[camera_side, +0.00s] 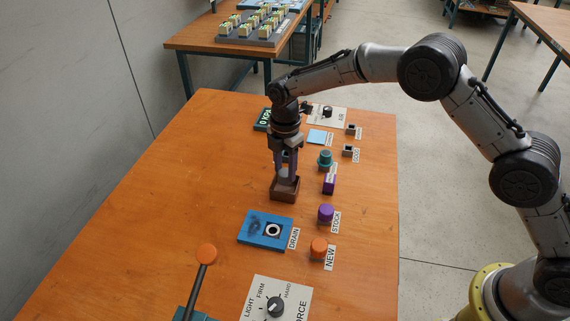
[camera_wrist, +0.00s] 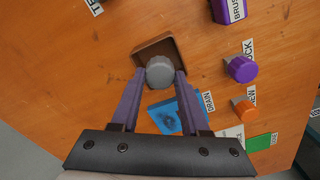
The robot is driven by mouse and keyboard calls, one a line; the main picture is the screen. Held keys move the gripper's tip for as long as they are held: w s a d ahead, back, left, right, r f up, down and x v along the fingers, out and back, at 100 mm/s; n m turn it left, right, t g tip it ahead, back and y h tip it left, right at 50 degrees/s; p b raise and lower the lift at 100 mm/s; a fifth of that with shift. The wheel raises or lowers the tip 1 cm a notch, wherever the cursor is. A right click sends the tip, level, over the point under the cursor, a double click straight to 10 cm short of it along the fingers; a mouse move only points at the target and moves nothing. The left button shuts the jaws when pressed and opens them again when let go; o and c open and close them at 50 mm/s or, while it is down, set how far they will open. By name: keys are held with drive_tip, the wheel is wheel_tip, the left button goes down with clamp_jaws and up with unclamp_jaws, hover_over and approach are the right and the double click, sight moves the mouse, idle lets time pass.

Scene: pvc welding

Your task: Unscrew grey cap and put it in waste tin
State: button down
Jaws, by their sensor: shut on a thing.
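My gripper (camera_side: 284,171) points down over a small brown open box (camera_side: 285,194), seemingly the waste tin, though I read no label on it. The gripper is shut on the grey cap (camera_wrist: 159,72), which sits between the purple fingertips in the wrist view. The brown box (camera_wrist: 146,47) shows behind and around the cap there. In the side view the grey cap (camera_side: 283,174) is at the box's opening, partly hidden by the fingers. I cannot tell whether it touches the box.
A blue DRAIN plate (camera_side: 256,229) with a ringed hole lies nearer the front. Purple STOCK (camera_side: 326,213) and orange NEW (camera_side: 319,247) caps, a purple block (camera_side: 329,184) and a teal piece (camera_side: 325,158) stand to the right. A lever (camera_side: 207,255) and dial (camera_side: 275,306) are in front.

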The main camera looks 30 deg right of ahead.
idle(0.3)
drive_tip(key=shift+c, duration=1.6)
unclamp_jaws()
drive_tip(key=shift+r, duration=0.1)
drive_tip(key=shift+r, duration=3.4)
